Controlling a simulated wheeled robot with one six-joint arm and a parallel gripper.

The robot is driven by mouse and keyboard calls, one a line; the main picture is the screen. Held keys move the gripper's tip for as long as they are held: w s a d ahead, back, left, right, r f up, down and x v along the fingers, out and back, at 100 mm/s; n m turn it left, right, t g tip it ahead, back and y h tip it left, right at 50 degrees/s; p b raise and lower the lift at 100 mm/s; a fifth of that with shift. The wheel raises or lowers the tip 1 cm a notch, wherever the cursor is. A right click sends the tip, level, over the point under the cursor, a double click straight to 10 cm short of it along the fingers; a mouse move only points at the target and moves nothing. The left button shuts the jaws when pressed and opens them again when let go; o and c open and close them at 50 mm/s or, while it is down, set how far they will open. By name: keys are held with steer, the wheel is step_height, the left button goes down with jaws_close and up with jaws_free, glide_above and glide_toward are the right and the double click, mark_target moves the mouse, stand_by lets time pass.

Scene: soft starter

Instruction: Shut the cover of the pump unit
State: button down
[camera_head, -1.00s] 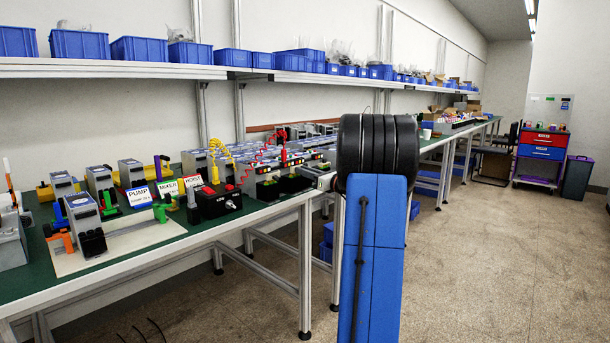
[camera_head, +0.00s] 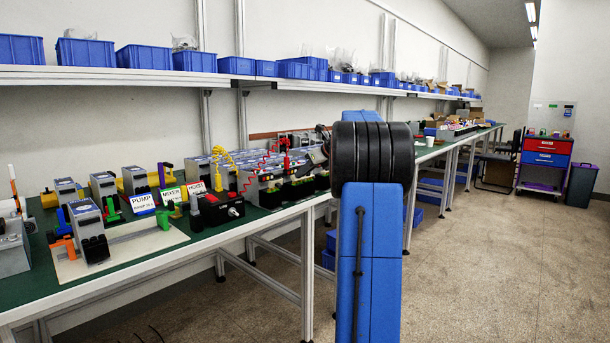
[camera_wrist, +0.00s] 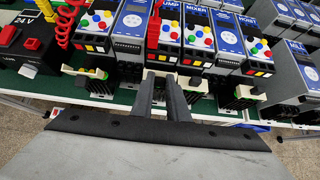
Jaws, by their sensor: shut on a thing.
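In the wrist view the pump unit (camera_wrist: 168,30) stands in a row, marked PUMP at its top edge, with coloured buttons and a red plug on it. Its cream cover (camera_wrist: 164,74) shows as a narrow strip at the unit's lower front. My gripper (camera_wrist: 164,78) has its two dark fingers close together at this strip, shut on it; the gripped part is mostly hidden between the fingertips. How far the cover is swung cannot be told. In the head view my arm reaches the far end of the unit row, and the fingers are not clear there.
The mixer unit (camera_wrist: 198,35) and hoist unit (camera_wrist: 255,50) stand close to the right, with similar cream strips below. A black 24 V box (camera_wrist: 28,48) is at left. A card marked PUMP (camera_head: 140,201) stands on the green bench. The floor (camera_head: 480,260) is clear.

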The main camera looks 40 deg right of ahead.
steer(key=shift+w+r+g, duration=0.2)
steer(key=shift+w+g, duration=0.15)
steer(key=shift+g, duration=0.55)
steer(key=c, duration=1.7)
jaws_free()
steer(key=v, duration=1.7)
steer(key=shift+w+a+r, duration=0.1)
steer(key=shift+r, duration=0.2)
